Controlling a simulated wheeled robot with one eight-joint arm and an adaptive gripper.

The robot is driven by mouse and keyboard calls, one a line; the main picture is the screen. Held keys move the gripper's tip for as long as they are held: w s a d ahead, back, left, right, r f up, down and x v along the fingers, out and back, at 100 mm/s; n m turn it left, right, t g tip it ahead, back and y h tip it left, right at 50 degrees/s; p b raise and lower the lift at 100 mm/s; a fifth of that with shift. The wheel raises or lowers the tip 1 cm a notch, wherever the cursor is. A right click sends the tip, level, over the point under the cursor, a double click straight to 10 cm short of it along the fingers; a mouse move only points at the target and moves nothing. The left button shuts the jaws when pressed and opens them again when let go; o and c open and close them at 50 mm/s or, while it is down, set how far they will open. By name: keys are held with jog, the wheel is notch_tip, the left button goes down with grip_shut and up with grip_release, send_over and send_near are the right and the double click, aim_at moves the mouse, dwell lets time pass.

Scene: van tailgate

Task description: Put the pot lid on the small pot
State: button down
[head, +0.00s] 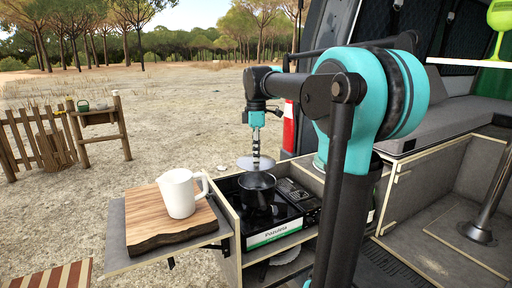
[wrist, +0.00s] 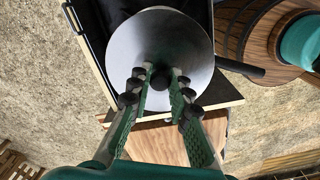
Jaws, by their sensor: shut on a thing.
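The pot lid (head: 246,163) is a thin round grey metal disc in the head view. In the wrist view the lid (wrist: 190,42) fills the top middle, with a dark round knob. My gripper (head: 256,152) is shut on that knob; its two fingers (wrist: 161,86) sit on either side of it. The small pot (head: 257,192) is black and stands on the stove, just below the lid. The lid appears level and a little above the pot's rim, though the exact gap is hard to tell. In the wrist view the lid hides most of the pot; a dark handle (wrist: 238,67) sticks out to the right.
The black stove (head: 287,217) sits in a pull-out wooden drawer (head: 230,235). A white jug (head: 180,193) stands on a wooden board (head: 142,215) on the side shelf, left of the stove. The van's interior is on the right. Open air surrounds the lid.

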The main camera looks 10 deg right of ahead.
jog(key=shift+d+f, duration=0.25)
jog(key=shift+f, duration=2.95)
jog(key=shift+f, duration=0.25)
jog(key=c, duration=0.8)
grip_release()
jog(key=shift+c, duration=0.2)
jog(key=shift+r, duration=3.5)
